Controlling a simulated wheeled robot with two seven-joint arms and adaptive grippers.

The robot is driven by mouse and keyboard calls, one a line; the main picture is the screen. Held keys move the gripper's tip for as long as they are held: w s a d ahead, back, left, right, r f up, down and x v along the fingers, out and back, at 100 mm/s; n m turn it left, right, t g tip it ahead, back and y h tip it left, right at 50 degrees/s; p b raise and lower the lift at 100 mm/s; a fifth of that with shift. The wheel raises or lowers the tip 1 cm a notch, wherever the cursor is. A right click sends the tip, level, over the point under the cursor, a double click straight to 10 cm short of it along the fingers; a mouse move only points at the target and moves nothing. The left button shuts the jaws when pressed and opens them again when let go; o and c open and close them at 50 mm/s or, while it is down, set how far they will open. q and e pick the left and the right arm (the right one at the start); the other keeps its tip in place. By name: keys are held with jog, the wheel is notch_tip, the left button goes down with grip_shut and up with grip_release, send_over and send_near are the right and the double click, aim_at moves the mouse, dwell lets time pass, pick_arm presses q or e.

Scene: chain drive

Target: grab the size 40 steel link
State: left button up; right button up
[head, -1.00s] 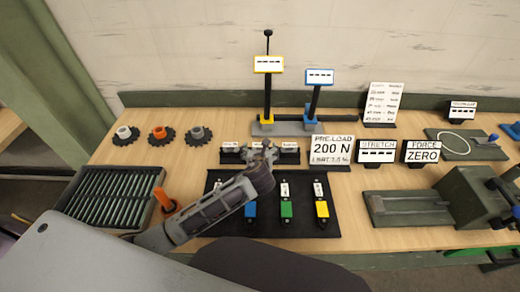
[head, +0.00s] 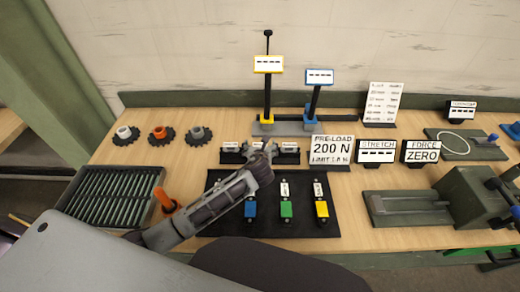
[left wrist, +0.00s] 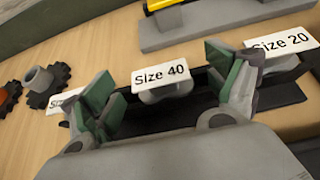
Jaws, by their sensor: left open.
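The "Size 40" label (left wrist: 161,78) stands in the middle of the left wrist view. A grey metal piece, likely the size 40 steel link (left wrist: 165,96), shows just below it, partly covered by the label. My left gripper (left wrist: 166,84) is open, with one green-padded finger on each side of the label and nothing seen between the pads but this piece. In the head view my left gripper (head: 267,150) is over the middle of the small labelled link rack (head: 233,157) and hides much of it. My right gripper is not in view.
The "Size 20" label (left wrist: 283,45) stands close to the right finger. A black mat (head: 268,228) with coloured tags lies in front of the rack. The "200 N" sign (head: 331,149) is to the right.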

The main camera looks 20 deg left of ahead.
pick_arm(q)
jog(key=shift+c, duration=0.4)
jog(key=c, duration=1.1)
jog(key=shift+r, duration=5)
